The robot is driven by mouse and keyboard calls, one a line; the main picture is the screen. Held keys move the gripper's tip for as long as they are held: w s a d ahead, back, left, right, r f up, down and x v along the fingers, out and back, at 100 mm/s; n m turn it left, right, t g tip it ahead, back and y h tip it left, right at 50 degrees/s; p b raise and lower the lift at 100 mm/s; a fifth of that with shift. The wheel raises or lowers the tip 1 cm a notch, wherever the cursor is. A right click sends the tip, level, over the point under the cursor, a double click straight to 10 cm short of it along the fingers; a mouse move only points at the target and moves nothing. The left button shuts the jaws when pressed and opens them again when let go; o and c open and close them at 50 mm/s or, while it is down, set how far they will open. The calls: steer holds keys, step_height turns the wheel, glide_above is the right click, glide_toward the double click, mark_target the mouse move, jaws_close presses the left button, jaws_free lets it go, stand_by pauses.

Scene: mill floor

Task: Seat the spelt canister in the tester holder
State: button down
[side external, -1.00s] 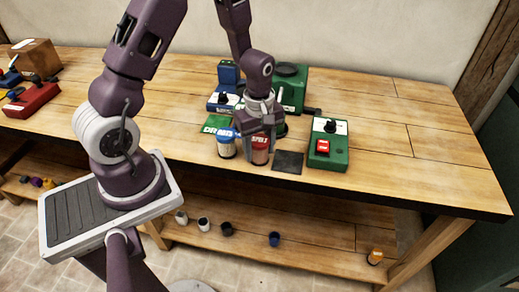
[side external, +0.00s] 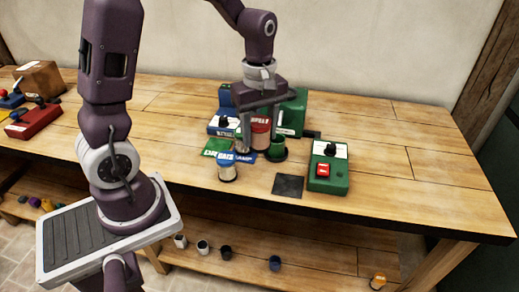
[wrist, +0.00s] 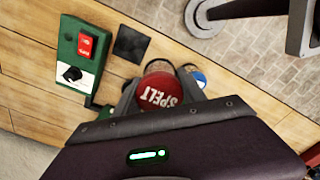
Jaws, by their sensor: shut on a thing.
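The spelt canister (side external: 260,127) has a red top and a clear body with tan contents. Its red lid reading SPELT (wrist: 158,95) faces the wrist camera. My gripper (side external: 261,138) is shut on it and holds it upright, seemingly above the bench, in front of the blue and green machines. A green round cup-like holder (side external: 276,148) stands just right of the canister in the side view, partly behind a finger. I cannot tell whether it is the tester holder. A blue-topped canister (side external: 227,172) stands nearer the front edge; its blue lid shows in the wrist view (wrist: 200,78).
A blue device (side external: 222,124) with a black knob and a green machine (side external: 294,112) stand behind. A dark pad (side external: 288,186) and green switch box (side external: 327,172) are at right. The far right bench is clear.

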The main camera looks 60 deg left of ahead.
steer(key=r, duration=0.2)
steer(key=shift+w+a+r, duration=0.25)
steer(key=shift+w+r, duration=0.05)
steer(key=shift+w, duration=0.05)
steer(key=w+a+n, duration=0.2)
steer(key=w+a, duration=0.3)
steer(key=a, duration=0.8)
steer(key=w+a+n, duration=0.3)
steer(key=w+a, duration=0.3)
steer(key=a, duration=0.7)
steer(key=shift+s+f, duration=0.15)
steer(key=shift+f, duration=5.4)
steer(key=shift+f, duration=0.55)
steer(key=c, duration=0.9)
jaws_free()
steer(key=shift+c, duration=0.2)
